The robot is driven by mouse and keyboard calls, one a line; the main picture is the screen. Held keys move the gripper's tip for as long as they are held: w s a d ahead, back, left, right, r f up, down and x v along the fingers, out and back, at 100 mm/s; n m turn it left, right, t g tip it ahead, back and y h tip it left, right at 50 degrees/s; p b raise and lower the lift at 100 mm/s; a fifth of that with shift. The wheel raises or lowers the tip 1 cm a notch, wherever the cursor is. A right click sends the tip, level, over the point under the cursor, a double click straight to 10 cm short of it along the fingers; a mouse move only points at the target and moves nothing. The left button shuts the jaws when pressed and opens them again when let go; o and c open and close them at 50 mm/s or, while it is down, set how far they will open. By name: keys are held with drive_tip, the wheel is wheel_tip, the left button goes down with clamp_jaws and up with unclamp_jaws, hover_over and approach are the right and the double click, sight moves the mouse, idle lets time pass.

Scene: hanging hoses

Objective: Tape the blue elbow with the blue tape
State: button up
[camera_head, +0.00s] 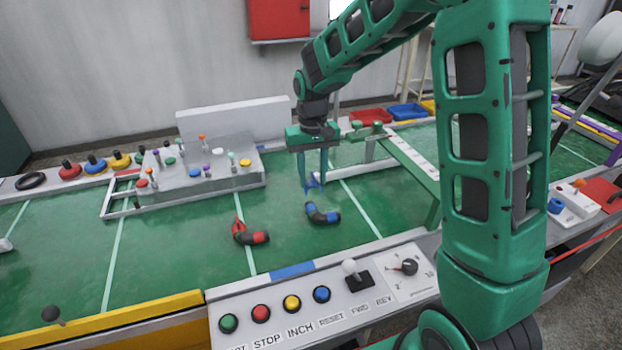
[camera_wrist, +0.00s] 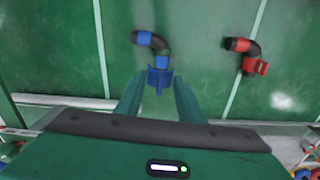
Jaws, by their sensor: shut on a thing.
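The blue elbow (camera_head: 322,214) is a black bent hose piece with blue bands, lying on the green table. It also shows in the wrist view (camera_wrist: 154,42), just beyond my fingertips. My gripper (camera_head: 314,182) points down above and slightly behind the elbow. It is shut on a small blue piece (camera_wrist: 158,80), which looks like the blue tape. In the wrist view this piece overlaps or sits close to the elbow's near blue end; I cannot tell whether they touch. A blue roll (camera_head: 556,206) sits on a white holder at the right.
A red elbow (camera_head: 248,234) lies to the left of the blue one. A grey block with knobs (camera_head: 205,175) stands behind left. A green raised rail (camera_head: 410,165) stands right of my gripper. A button panel (camera_head: 320,300) runs along the front edge. The table around the elbows is clear.

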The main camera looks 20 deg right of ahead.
sight(312, 185)
drive_tip(key=shift+s+a+f, duration=0.15)
drive_tip(key=shift+s+a, duration=0.1)
drive_tip(key=shift+s, duration=0.2)
drive_tip(key=shift+f, duration=0.2)
drive_tip(key=shift+f, duration=1.75)
drive_tip(key=shift+s+f, duration=0.1)
drive_tip(key=shift+f, duration=1.9)
idle(1.0)
drive_tip(key=o, duration=1.2)
drive_tip(key=shift+c, duration=0.2)
drive_tip(key=shift+r, duration=0.1)
